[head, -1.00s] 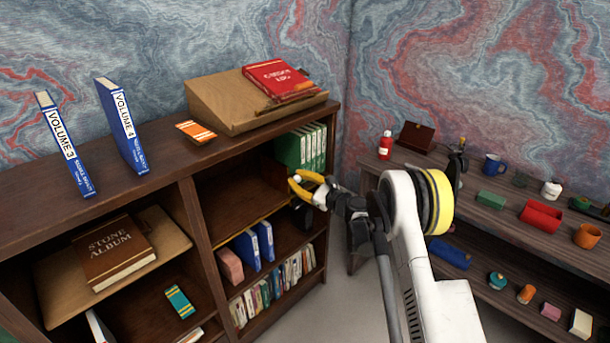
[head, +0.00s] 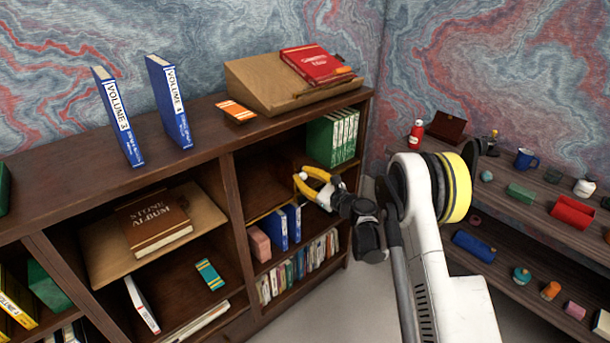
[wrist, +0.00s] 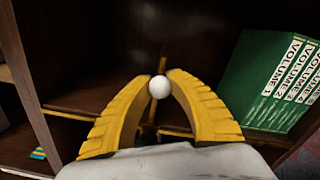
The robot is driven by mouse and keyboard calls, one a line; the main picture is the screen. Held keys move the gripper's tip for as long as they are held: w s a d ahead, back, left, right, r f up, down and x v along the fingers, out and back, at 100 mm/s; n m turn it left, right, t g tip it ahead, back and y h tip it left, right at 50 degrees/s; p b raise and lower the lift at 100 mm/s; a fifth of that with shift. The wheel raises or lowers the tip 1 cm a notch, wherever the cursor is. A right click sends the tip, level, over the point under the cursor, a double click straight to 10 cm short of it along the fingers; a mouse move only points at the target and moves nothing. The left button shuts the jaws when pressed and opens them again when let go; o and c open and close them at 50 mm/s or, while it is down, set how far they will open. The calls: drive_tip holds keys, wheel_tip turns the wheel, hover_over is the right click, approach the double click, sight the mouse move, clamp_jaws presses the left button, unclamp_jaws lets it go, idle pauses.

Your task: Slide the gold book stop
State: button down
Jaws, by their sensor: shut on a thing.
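The gold book stop shows in the wrist view as a thin upright gold piece (wrist: 162,66) behind a round white knob (wrist: 159,87). My gripper (wrist: 158,84) has its yellow fingertips closed on either side of this knob. In the head view my gripper (head: 301,177) reaches into the upper right shelf compartment, left of the green volumes (head: 333,138). The white knob shows there small at the fingertips. A thin gold strip (wrist: 70,115) runs along the shelf's front edge. The lower part of the stop is partly hidden behind the fingers.
The green volumes stand at the right of this compartment, leaving a gap to my fingers. Its left part is empty, up to a dark upright panel (head: 231,195). Blue binders (head: 286,226) and a pink block (head: 258,243) stand one shelf below.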

drive_tip(key=c, duration=1.2)
unclamp_jaws()
drive_tip(key=shift+s+d, duration=0.1)
drive_tip(key=v, duration=1.1)
drive_tip(key=shift+s+d, duration=0.25)
drive_tip(key=shift+s, duration=0.05)
